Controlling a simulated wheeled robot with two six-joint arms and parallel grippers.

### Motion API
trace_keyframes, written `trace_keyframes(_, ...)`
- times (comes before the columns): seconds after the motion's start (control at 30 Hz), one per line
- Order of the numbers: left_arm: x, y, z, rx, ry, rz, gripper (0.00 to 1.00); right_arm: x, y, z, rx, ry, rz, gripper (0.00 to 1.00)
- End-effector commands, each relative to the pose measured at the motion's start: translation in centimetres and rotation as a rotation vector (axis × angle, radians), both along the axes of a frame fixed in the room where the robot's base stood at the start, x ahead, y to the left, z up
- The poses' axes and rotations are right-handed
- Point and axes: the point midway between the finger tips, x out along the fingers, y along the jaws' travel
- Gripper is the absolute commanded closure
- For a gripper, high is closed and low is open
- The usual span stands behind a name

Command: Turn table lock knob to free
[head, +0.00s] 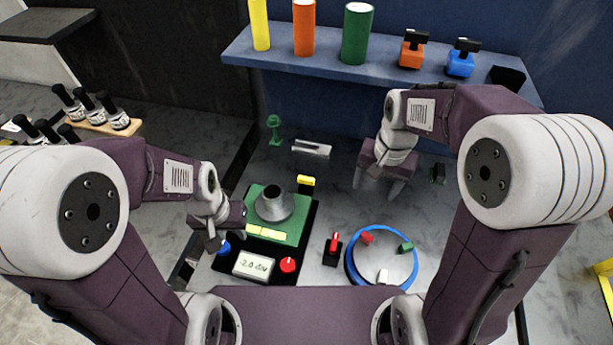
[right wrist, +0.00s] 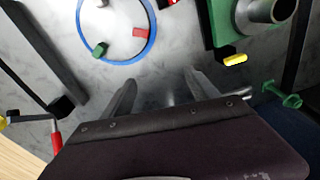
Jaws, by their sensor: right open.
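The tilting positioner has a green plate (head: 292,232) carrying a grey cone-shaped part (head: 274,203). On its dark front base are a red knob (head: 288,265), a blue knob (head: 224,248) and a white display (head: 253,266) reading about "-2.0 div". Which knob is the table lock I cannot tell. My left gripper (head: 208,241) is at the plate's left side, close to the blue knob; its jaw opening is unclear. My right gripper (head: 383,188) is open and empty, behind the blue-rimmed disc; its fingers (right wrist: 163,95) also show apart in the right wrist view.
A blue-rimmed disc (head: 382,281) with small red, green and white pieces lies right of a red lever switch (head: 334,243). A yellow block (head: 306,180) sits at the plate's back corner. A blue shelf (head: 385,75) with cylinders stands behind.

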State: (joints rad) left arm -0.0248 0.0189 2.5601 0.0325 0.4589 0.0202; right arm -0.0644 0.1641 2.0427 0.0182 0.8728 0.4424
Motion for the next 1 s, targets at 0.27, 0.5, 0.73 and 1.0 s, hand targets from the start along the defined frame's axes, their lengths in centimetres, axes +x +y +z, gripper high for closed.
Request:
trace_keyframes(0.27, 0.0, 0.0, 0.3, 0.0, 0.0, 0.0, 0.64, 12.0, 9.1, 1.8, 0.0, 0.003, -0.021, 0.31)
trace_keyframes(0.5, 0.0, 0.0, 0.5, 0.0, 0.0, 0.0, 0.64, 12.8, 15.9, -4.0, -0.022, 0.059, 0.114, 0.31)
trace_keyframes(0.73, 0.0, 0.0, 0.6, 0.0, 0.0, 0.0, 0.64, 12.5, 16.4, -4.9, -0.024, 0.064, 0.128, 0.31)
trace_keyframes(1.0, 0.0, 0.0, 1.7, 0.0, 0.0, 0.0, 0.64, 12.5, 16.3, -10.2, -0.024, 0.065, 0.128, 0.31)
